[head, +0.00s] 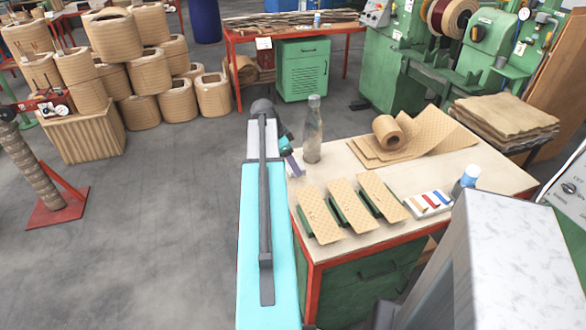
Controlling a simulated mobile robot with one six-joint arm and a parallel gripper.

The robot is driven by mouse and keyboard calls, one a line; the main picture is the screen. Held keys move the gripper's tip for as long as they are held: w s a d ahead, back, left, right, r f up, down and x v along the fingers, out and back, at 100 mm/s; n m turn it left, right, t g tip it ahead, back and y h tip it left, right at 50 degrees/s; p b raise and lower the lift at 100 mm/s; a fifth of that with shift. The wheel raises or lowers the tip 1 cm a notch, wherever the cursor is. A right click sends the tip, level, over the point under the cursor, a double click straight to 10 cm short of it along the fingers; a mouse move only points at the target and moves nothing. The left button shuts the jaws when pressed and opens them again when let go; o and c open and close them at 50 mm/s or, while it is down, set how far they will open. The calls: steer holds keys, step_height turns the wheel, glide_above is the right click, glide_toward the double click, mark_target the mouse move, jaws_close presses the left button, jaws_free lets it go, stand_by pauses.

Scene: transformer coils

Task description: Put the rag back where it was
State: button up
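I cannot make out a rag for certain in the head view. My gripper (293,163) is at the left edge of the worktable (345,160), just left of a clear bottle (313,132) with a brownish lower part. The gripper is small and partly hidden behind my arm. A greyish-purple piece shows at its end; I cannot tell whether this is its fingers or a cloth in them. Whether it is open or shut does not show.
On the worktable are a brown paper roll with sheets (390,132), several patterned tan boards (350,205) on green supports, a white tray with coloured strips (430,203) and a blue-capped container (468,178). Cardboard-coloured coils (145,72) stand at the back left.

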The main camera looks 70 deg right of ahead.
steer(key=shift+d, duration=0.1)
stand_by(0.3)
steer(key=shift+f+p, duration=0.55)
steer(key=shift+f, duration=1.25)
steer(key=shift+f, duration=0.1)
steer(key=o, duration=0.9)
steer(key=shift+b+v, duration=0.9)
steer(key=shift+v, duration=5.2)
